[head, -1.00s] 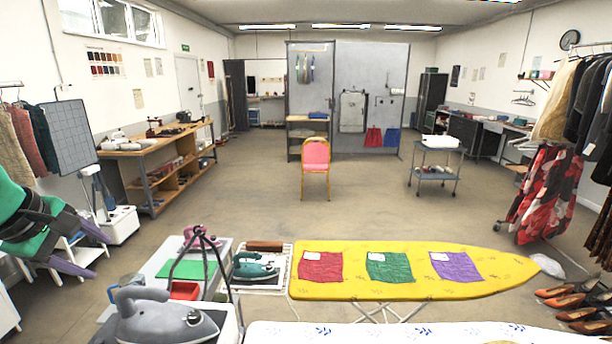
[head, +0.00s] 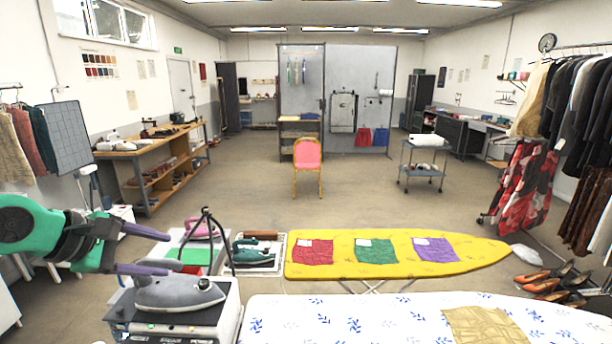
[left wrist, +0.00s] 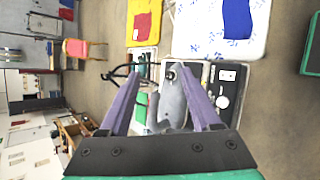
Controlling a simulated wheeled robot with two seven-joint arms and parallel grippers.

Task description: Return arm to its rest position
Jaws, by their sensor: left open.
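My left gripper (head: 168,253) comes in from the left edge of the head view, its two purple fingers spread apart with nothing between them. It is in the air near a grey iron (head: 180,293), which rests on a white and black station (head: 225,318). In the left wrist view, the open fingers (left wrist: 162,75) frame the same grey iron (left wrist: 172,100), which lies beyond them. I cannot tell the exact gap between fingers and iron. My right gripper is not in view.
A dark looped stand (head: 207,225) rises close to the fingers. A teal iron (head: 250,253) and a yellow ironing board (head: 400,268) with three cloths lie right of it. A white patterned board (head: 300,310) is in front. Open floor (head: 240,195) lies beyond.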

